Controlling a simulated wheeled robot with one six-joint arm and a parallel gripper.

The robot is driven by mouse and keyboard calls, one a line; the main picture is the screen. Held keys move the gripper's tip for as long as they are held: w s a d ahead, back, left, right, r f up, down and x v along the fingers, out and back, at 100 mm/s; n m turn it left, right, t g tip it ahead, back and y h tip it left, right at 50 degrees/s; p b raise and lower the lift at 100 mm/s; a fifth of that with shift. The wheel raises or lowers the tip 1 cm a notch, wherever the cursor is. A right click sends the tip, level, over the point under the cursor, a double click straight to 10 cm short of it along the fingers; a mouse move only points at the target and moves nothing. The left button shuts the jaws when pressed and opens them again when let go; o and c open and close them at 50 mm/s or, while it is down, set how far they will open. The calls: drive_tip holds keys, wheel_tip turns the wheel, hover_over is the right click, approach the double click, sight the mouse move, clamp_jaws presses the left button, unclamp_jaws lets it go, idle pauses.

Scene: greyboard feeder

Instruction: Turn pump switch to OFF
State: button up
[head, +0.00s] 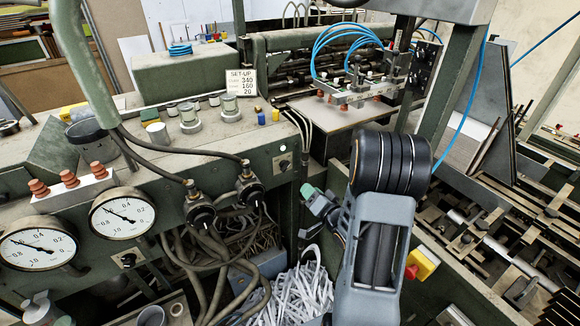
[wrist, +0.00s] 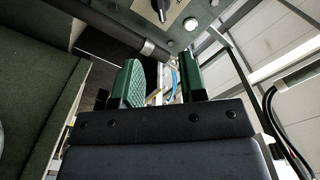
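A small dark rotary switch (head: 284,165) sits on a light plate on the green machine's front panel, below a white round lamp (head: 283,148). In the wrist view a black knob (wrist: 160,8) on a light plate is cut by the top edge, with a white lamp (wrist: 190,23) beside it. A second rotary switch (head: 127,260) sits below the gauges. No label is readable, so I cannot tell which is the pump switch. My gripper (head: 309,194) is below and right of the upper switch, apart from it. In the wrist view my gripper (wrist: 163,82) has its green fingers apart, with nothing between them.
Two round gauges (head: 122,217) are on the panel at left. White paper strips (head: 295,295) fill the space below. A yellow box with a red button (head: 421,264) is right of my arm.

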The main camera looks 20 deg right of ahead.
sight(288, 167)
drive_tip(key=w+p, duration=0.1)
drive_tip(key=w, duration=0.3)
drive_tip(key=w+a+p, duration=0.1)
drive_tip(key=w, duration=0.4)
drive_tip(key=w+p, duration=0.2)
drive_tip(key=w, duration=0.2)
drive_tip(key=shift+w+a, duration=0.15)
drive_tip(key=shift+a, duration=0.15)
drive_tip(key=shift+c, duration=0.4)
clamp_jaws()
